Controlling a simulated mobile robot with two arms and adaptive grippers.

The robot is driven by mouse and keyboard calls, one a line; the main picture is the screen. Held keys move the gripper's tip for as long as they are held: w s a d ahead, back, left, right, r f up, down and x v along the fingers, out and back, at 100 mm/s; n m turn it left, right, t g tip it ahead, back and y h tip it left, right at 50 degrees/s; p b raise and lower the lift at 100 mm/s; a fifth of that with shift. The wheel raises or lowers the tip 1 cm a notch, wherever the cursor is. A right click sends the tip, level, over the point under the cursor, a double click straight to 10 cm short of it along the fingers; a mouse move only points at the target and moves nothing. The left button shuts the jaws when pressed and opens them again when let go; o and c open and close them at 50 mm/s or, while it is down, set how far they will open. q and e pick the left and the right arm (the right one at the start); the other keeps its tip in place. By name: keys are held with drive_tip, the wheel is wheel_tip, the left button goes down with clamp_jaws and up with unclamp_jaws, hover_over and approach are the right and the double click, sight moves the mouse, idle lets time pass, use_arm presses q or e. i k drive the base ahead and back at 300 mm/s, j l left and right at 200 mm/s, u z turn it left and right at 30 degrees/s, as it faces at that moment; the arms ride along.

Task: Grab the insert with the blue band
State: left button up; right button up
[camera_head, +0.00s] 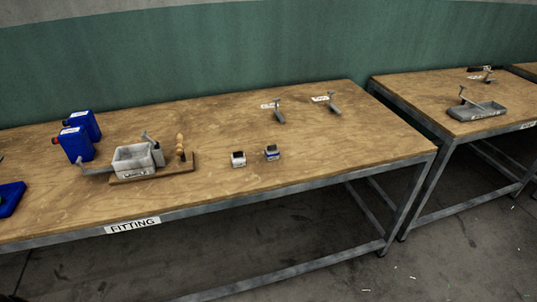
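Two small metal inserts stand close together on the wooden top of the fitting table (330,155), right of the middle of its front part. The right one (272,153) has a bluish mark on its side and a dark top; it looks like the insert with the blue band. The left one (238,159) is paler, with a dark top and a small reddish mark. The two stand apart with a narrow gap between them. Neither of my grippers is in view.
Left of the inserts stands a grey box fixture on a wooden board (150,180) with an upright wooden handle (180,145). Blue canisters (76,144) and a blue tray (10,198) are farther left. Two metal tools (279,115) (333,106) lie behind. The table's right end is clear.

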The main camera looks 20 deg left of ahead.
sight(271, 153)
drive_tip(key=i+j+u, duration=0.3)
drive_tip(key=i+j, duration=0.15)
drive_tip(key=j, duration=0.15)
drive_tip(key=i+j+u, duration=0.3)
drive_tip(key=i+j, duration=0.2)
